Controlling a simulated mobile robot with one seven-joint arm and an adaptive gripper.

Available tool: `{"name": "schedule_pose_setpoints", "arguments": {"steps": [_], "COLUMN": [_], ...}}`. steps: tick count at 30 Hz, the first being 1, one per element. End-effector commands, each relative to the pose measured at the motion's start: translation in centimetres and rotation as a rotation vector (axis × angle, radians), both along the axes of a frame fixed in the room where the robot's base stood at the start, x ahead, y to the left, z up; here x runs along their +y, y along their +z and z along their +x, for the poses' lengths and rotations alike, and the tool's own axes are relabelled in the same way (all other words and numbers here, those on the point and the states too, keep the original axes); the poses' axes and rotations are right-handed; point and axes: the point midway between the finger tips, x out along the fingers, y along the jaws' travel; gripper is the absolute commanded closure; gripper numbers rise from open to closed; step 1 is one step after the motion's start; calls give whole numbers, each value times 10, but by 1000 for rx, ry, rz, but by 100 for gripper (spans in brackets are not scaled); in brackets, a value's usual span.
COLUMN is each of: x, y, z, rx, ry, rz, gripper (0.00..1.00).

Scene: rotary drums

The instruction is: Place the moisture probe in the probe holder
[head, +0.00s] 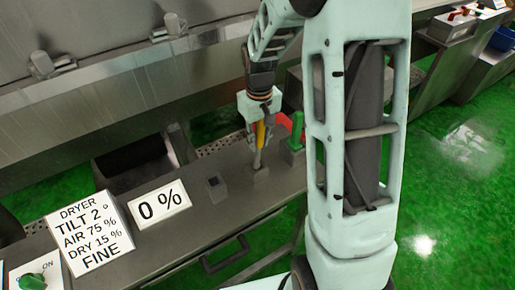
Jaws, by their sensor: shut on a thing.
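The moisture probe (260,134) is a slim stick with a yellow body and a grey lower end. It stands nearly upright, pointing down at the steel bench top. My gripper (259,143) is shut on it from above. A small grey square block with a dark top (216,187) stands on the bench, left of and nearer than the probe; it looks like the probe holder. The probe is apart from this block. A low grey patch or base (261,174) lies under the probe's tip; I cannot tell whether they touch.
A green upright object (296,143) and a red piece (285,122) stand close right of my gripper. A white "0 %" display (160,205) and a dryer sign (87,233) are at left. An open dark bin (135,165) lies behind the bench. My arm hides the bench's right part.

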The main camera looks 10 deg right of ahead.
Motion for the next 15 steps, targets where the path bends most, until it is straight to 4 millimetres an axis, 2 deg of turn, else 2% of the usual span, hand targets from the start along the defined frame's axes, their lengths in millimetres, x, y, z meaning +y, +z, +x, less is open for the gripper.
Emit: {"name": "schedule_pose_setpoints", "arguments": {"steps": [1, 4, 9, 10, 15], "x": [4, 3, 3, 3, 4], "y": [-32, -36, -32, -32, -31], "z": [-13, -13, -12, -12, -11], "rx": [35, 35, 31, 32, 31], "ry": [5, 6, 6, 6, 6], "rz": [5, 5, 6, 5, 6], "gripper": [100, 100, 100, 81, 64]}}
